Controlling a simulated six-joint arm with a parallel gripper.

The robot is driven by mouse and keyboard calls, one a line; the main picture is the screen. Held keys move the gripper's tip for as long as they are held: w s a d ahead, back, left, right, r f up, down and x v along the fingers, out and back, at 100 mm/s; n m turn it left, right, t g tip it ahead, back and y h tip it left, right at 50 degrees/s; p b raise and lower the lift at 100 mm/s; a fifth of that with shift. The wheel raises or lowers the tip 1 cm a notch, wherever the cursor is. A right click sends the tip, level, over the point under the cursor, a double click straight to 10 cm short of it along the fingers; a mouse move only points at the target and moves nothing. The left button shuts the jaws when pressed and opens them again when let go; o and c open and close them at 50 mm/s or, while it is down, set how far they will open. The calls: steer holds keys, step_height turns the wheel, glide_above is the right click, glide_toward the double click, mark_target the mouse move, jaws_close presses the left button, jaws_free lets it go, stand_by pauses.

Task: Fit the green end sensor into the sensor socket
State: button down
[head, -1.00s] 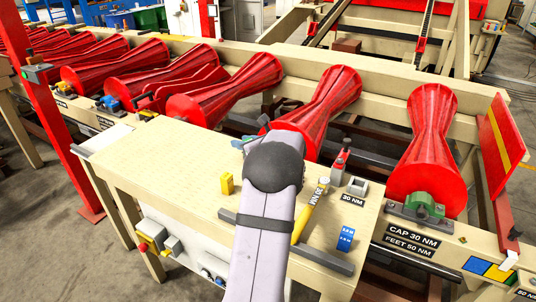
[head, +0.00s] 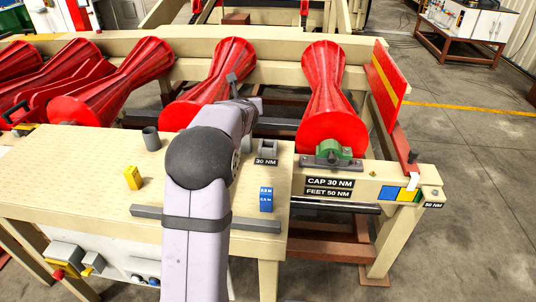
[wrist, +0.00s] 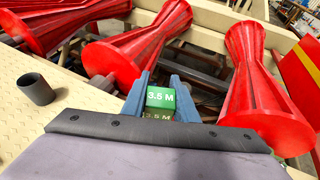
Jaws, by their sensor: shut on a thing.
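In the wrist view a green block marked 3.5 M, which I take as the green end sensor (wrist: 160,98), sits between the two blue-grey fingers of my gripper (wrist: 160,86). My gripper is shut on it and holds it in front of the red rollers. How far it is from any surface I cannot tell. In the head view my arm hides the sensor and the fingertips. A small grey open box (head: 268,150) stands on the bench behind the 30 NM label. I cannot tell whether it is the sensor socket; no socket is clearly marked.
A yellow block (head: 132,178), a dark cup (head: 151,138) and a blue labelled block (head: 266,199) stand on the bench (head: 90,170). A red roller (head: 333,100) with a green bearing cap (head: 334,150) is at right. A red panel (head: 386,85) stands beyond it.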

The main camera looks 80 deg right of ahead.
steer(key=s+d+f+m+g+b, duration=0.1)
steer(key=s+m+g+b, duration=0.3)
steer(key=s, duration=0.7)
steer(key=shift+d+g+h, duration=0.15)
steer(key=shift+g+h, duration=0.15)
steer(key=shift+h, duration=0.1)
steer(key=shift+f, duration=0.15)
step_height(320, 180, down, 6)
steer(key=b, duration=0.6)
steer(key=shift+f+b, duration=1.9)
steer(key=shift+f, duration=0.15)
steer(key=c, duration=1.4)
jaws_free()
